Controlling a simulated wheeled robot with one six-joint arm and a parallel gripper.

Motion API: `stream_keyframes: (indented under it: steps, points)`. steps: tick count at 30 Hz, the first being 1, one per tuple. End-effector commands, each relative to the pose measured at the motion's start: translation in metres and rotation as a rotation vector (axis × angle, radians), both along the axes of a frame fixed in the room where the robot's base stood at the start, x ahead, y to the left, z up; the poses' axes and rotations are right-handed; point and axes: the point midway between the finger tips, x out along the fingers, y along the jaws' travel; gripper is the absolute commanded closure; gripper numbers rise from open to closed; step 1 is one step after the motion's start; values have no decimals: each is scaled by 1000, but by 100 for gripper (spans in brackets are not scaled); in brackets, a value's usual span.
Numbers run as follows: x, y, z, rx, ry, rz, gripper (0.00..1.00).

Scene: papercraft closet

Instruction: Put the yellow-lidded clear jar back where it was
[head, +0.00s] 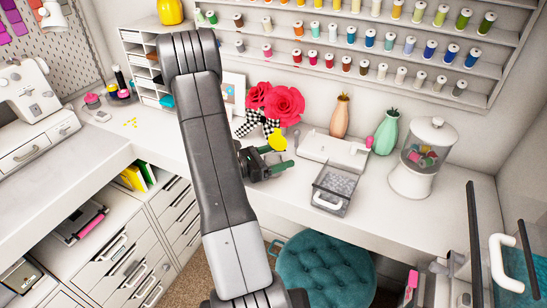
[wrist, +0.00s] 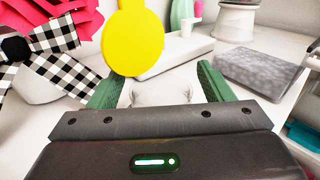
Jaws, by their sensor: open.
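The jar's round yellow lid (head: 278,141) shows just beyond my gripper (head: 270,160), over the white desk near the red flowers. In the wrist view the yellow lid (wrist: 132,40) looks like an upright disc, left of centre. The pale clear jar body (wrist: 160,92) appears between the two green fingers of my gripper (wrist: 160,84). The fingers are apart, with the body in the gap. The jar's lower part is hidden behind the gripper, so I cannot tell whether it rests on the desk.
Red flowers with a checkered bow (head: 258,121) stand close on the left. A white machine (head: 325,147) and a grey tray (head: 340,186) lie to the right. Two vases and a white-lidded dispenser (head: 422,155) stand further right. Bare desk (head: 295,199) shows in front.

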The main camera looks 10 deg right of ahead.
Motion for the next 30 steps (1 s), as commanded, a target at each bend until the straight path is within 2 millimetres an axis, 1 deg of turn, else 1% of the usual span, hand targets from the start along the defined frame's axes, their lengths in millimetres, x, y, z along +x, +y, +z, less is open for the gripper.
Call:
stream_keyframes:
  steps: [3, 5, 8, 21, 25, 30]
  points:
    - [0, 1, 4, 0, 0, 1, 26]
    - [-1, 7, 2, 0, -1, 4, 26]
    - [-4, 20, 1, 1, -2, 6, 26]
    - [-25, 86, 1, 1, -1, 4, 26]
    - [-29, 102, 2, 1, -3, 4, 26]
    - [-33, 113, 3, 0, -1, 2, 26]
